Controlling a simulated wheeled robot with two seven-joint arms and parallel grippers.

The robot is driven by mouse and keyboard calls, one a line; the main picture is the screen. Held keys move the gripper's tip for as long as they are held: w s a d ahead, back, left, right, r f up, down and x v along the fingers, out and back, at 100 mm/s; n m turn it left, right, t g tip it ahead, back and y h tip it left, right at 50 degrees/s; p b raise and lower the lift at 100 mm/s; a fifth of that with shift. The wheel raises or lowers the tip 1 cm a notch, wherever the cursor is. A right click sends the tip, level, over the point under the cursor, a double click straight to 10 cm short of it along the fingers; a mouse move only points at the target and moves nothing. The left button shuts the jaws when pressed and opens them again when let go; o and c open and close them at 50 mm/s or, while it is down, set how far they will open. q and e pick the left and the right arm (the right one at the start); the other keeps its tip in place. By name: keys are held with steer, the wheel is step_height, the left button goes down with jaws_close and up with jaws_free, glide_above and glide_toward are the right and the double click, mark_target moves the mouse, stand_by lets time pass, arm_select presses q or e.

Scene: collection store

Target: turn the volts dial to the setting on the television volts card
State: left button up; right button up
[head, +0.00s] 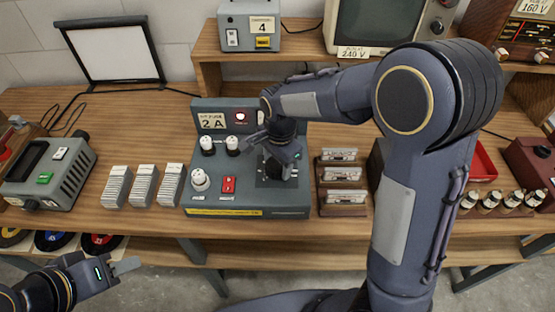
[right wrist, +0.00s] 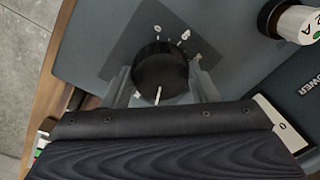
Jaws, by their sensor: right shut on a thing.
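The black volts dial (right wrist: 158,72) sits on a dark square plate of the grey console (head: 247,212). Its white pointer line faces my gripper's palm in the right wrist view; the scale marks beyond it are too small to read. My right gripper (head: 273,170) is shut on the dial, one finger on each side, and hides most of it in the head view. The television volts card (head: 354,52) on the shelf below the television (head: 385,22) reads 240 V. My left gripper (head: 120,266) is low at the left, away from the console; its finger gap is unclear.
A radio (head: 515,35) bears a 160 V card.

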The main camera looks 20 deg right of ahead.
mark_target(277, 166)
steer(key=m+p, duration=0.1)
steer(key=m, duration=0.3)
steer(key=shift+r+m+p, duration=0.15)
steer(key=shift+m+p, duration=0.15)
steer(key=shift+p, duration=0.05)
steer(key=shift+w+m+h+p, duration=0.1)
steer(key=shift+m+h+p, duration=0.2)
steer(key=shift+m+p, duration=1.35)
steer(key=shift+a+m+b, duration=0.1)
steer(key=shift+m+b, duration=0.4)
steer(key=shift+m, duration=0.15)
steer(key=o, duration=1)
steer(key=r, duration=0.7)
steer(key=shift+s+r, duration=0.25)
steer(key=shift+s, duration=0.1)
